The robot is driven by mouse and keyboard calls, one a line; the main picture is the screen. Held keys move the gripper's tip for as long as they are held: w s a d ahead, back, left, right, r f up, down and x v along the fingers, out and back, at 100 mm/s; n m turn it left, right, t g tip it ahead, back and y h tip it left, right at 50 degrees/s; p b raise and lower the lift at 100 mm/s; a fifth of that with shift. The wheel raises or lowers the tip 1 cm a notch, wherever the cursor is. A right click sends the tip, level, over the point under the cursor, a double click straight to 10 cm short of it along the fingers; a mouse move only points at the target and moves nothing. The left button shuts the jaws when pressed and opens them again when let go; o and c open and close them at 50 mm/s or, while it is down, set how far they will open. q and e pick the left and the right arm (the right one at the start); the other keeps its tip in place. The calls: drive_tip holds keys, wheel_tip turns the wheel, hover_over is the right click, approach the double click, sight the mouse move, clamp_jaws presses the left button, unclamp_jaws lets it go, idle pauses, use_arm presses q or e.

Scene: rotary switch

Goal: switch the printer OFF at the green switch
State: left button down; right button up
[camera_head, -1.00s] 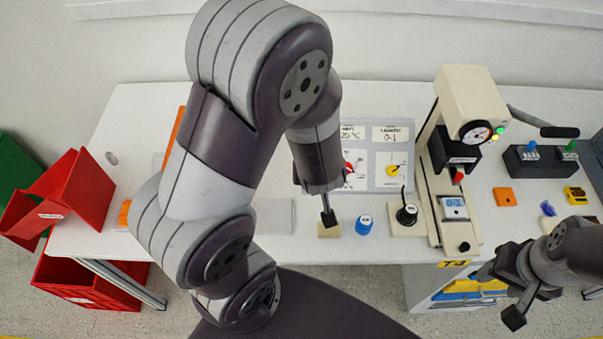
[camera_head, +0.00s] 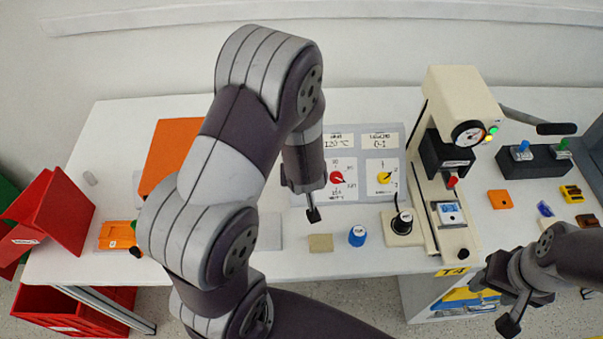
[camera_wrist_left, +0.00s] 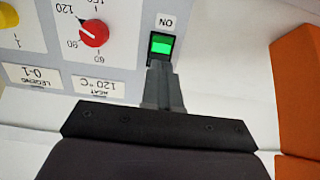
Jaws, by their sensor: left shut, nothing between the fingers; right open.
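The green switch (camera_wrist_left: 161,45) is a lit green rocker in a black frame on a grey panel, with an upside-down ON label beside it. It shows in the left wrist view; in the head view I cannot make it out behind my left arm. My left gripper (camera_head: 313,214) is shut and empty. Its fingertips (camera_wrist_left: 160,67) lie at the switch's near edge in the left wrist view; I cannot tell whether they touch it. My right gripper (camera_head: 494,303) is open and empty at the lower right, in front of the table.
The panel (camera_head: 370,133) also has a red knob (camera_head: 336,177) and a yellow knob (camera_head: 384,178). A beige block (camera_head: 320,243), a blue cap (camera_head: 357,235) and a black knob (camera_head: 402,222) stand in front. A beige press (camera_head: 460,95) stands to the right, an orange panel (camera_head: 165,150) to the left.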

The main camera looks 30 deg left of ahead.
use_arm(q)
drive_tip(key=shift+w+a+f, duration=0.35)
drive_tip(key=shift+w+f, duration=0.2)
drive_tip(key=shift+w, duration=0.05)
drive_tip(key=shift+w+a+f, duration=0.35)
drive_tip(key=shift+w+f, duration=0.15)
drive_tip(key=shift+w, duration=0.05)
drive_tip(key=shift+r, duration=0.15)
drive_tip(key=shift+w+a+r+g+p, duration=0.15)
drive_tip(key=shift+r+g+p, duration=0.15)
drive_tip(key=shift+p, duration=0.8)
drive_tip(key=shift+f+b, duration=0.5)
drive_tip(key=shift+f, duration=0.05)
drive_tip(key=shift+s+d+f, duration=0.3)
drive_tip(key=shift+s+d, duration=0.15)
drive_tip(key=shift+s, duration=0.15)
